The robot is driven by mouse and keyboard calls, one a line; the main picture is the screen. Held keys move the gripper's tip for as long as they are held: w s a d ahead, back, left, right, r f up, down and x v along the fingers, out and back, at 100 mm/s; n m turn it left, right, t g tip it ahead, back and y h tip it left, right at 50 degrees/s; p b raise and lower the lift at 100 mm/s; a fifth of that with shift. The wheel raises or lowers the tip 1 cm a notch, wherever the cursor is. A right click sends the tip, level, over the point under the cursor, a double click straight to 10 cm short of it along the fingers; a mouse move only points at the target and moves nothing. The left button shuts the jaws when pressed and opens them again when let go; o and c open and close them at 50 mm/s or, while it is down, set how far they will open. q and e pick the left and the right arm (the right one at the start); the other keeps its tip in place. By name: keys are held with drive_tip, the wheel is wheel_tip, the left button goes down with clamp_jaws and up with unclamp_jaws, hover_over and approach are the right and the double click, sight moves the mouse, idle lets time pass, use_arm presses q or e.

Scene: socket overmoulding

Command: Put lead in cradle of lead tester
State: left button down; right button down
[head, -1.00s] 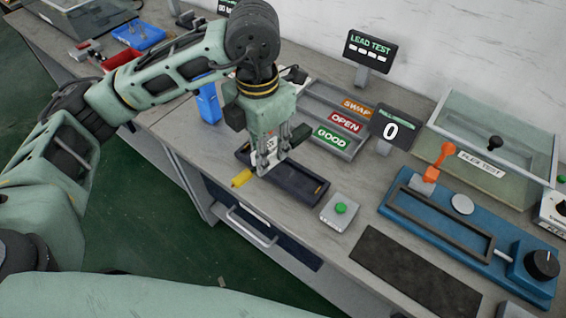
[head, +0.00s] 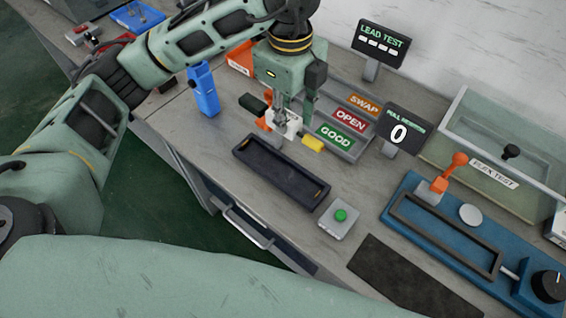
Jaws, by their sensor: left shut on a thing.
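My left gripper (head: 283,112) is shut on the lead, pointing down, behind the dark tray-like cradle. The lead shows a white piece (head: 289,124) between the fingers, a yellow end (head: 313,144) to the right and an orange part at the left. The fingers partly hide its middle. The cradle (head: 262,173) is a long dark trough with small brass-coloured bits at its ends, and it is empty. The lead appears held above the bench, apart from the cradle; its exact height is hard to tell. My right gripper is not in view.
A grey box with a green button (head: 341,215) stands right of the cradle. Labelled SWAP, OPEN and GOOD bins (head: 350,152) lie behind. The LEAD TEST display (head: 381,45), a counter display (head: 398,135), a blue fixture (head: 415,247) and a blue holder (head: 204,92) stand around.

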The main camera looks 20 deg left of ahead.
use_arm(q)
drive_tip(key=f+p, duration=0.1)
drive_tip(key=f, duration=0.4)
drive_tip(key=f+p, duration=0.1)
drive_tip(key=f, duration=0.8)
drive_tip(key=shift+s+f+p, duration=0.25)
drive_tip(key=shift+f+p, duration=0.15)
wheel_tip(320, 180, down, 2)
drive_tip(key=shift+f+p, duration=0.2)
drive_tip(key=shift+p, duration=0.1)
drive_tip(key=shift+f, duration=0.25)
drive_tip(key=shift+f, duration=0.1)
drive_tip(key=c, duration=1.8)
unclamp_jaws()
drive_tip(key=shift+f, duration=0.1)
drive_tip(key=shift+c, duration=0.2)
drive_tip(key=o, duration=0.5)
drive_tip(key=shift+c, duration=0.2)
